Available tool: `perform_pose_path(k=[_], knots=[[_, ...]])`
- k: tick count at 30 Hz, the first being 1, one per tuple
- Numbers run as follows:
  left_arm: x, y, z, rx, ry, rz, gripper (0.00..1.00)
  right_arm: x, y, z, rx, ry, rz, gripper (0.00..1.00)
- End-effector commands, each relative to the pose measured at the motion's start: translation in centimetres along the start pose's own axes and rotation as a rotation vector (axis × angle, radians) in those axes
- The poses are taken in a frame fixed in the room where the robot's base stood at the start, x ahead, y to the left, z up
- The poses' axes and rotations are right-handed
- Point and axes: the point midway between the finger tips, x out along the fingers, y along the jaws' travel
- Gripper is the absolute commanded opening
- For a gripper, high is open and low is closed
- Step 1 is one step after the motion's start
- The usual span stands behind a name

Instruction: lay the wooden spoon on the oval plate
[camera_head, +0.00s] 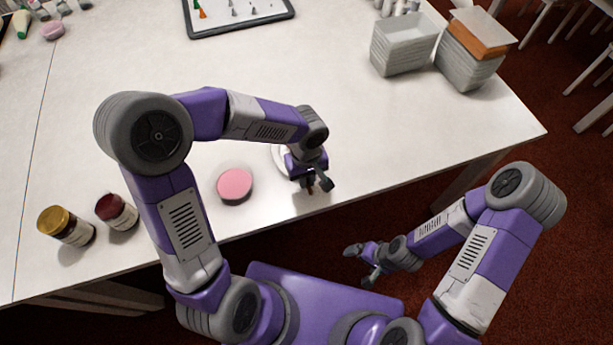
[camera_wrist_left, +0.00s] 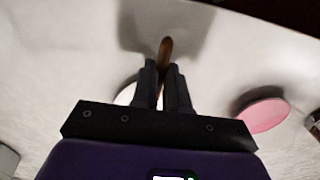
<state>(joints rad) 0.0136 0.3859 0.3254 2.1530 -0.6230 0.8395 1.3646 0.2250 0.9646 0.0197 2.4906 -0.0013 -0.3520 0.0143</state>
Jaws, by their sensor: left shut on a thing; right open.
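My left gripper (camera_head: 318,183) is shut on the wooden spoon and is near the table's front edge. In the left wrist view, a brown end of the spoon (camera_wrist_left: 166,47) sticks out beyond the fingertips (camera_wrist_left: 163,68); the rest of it is hidden by the gripper. A white plate, seemingly the oval plate (camera_head: 279,152), shows partly behind the left gripper and wrist. A sliver of it (camera_wrist_left: 126,94) also shows beside the fingers in the left wrist view. I cannot tell whether the spoon touches anything below. My right gripper (camera_head: 362,265) is open and empty, off the table's front edge.
A pink disc (camera_head: 235,185) lies left of the plate. Two jars (camera_head: 66,226) (camera_head: 117,211) stand at the front left. Grey bins (camera_head: 403,45) (camera_head: 469,55) stand at the back right. A dark-rimmed tray (camera_head: 288,17) lies at the back. The table's middle is clear.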

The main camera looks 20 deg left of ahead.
Motion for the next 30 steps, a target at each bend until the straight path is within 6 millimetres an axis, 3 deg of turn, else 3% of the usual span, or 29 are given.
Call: perform_pose_path(k=[3, 4, 9, 20, 30], knots=[[-0.1, 0.0, 0.0, 0.000, 0.000, 0.001, 0.00, -0.1, 0.0, 0.0, 0.000, 0.000, 0.000, 0.96], [-0.1, 0.0, 0.0, 0.000, 0.000, 0.001, 0.17, -0.1, 0.0, 0.0, 0.000, 0.000, 0.000, 0.96], [-0.1, 0.0, 0.0, 0.000, 0.000, 0.001, 0.43, -0.1, 0.0, 0.0, 0.000, 0.000, 0.000, 0.96], [-0.7, 0.0, 0.0, -0.001, 0.001, 0.002, 0.43, -0.4, -0.1, 0.0, 0.000, 0.000, 0.000, 0.96], [-6.3, 0.1, 0.0, -0.001, 0.002, 0.002, 0.43, -2.5, -1.0, 0.1, 0.000, 0.000, 0.000, 0.96]])
